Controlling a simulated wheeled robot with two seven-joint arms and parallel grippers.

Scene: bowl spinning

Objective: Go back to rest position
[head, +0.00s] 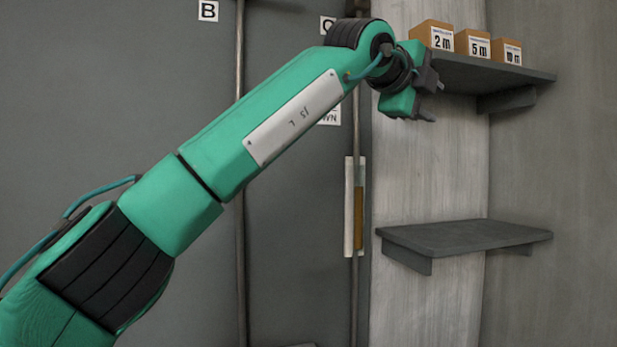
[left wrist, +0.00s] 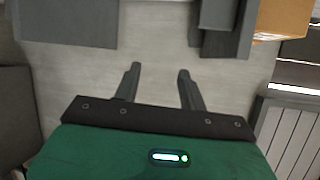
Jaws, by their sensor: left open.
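My left arm comes in from the lower left in the head view and reaches up to the right. My left gripper (head: 432,97) is at its end, just in front of the left part of the upper shelf (head: 500,74). In the left wrist view its two fingers (left wrist: 160,80) are spread apart with nothing between them. A grey wall surface shows behind them. My right gripper is in neither view.
Boxes labelled 2 m (head: 433,37), 5 m (head: 473,44) and one more (head: 507,51) stand on the upper shelf near my left gripper. A lower shelf (head: 465,236) is empty. A cardboard box (left wrist: 285,18) shows at the wrist view's top right.

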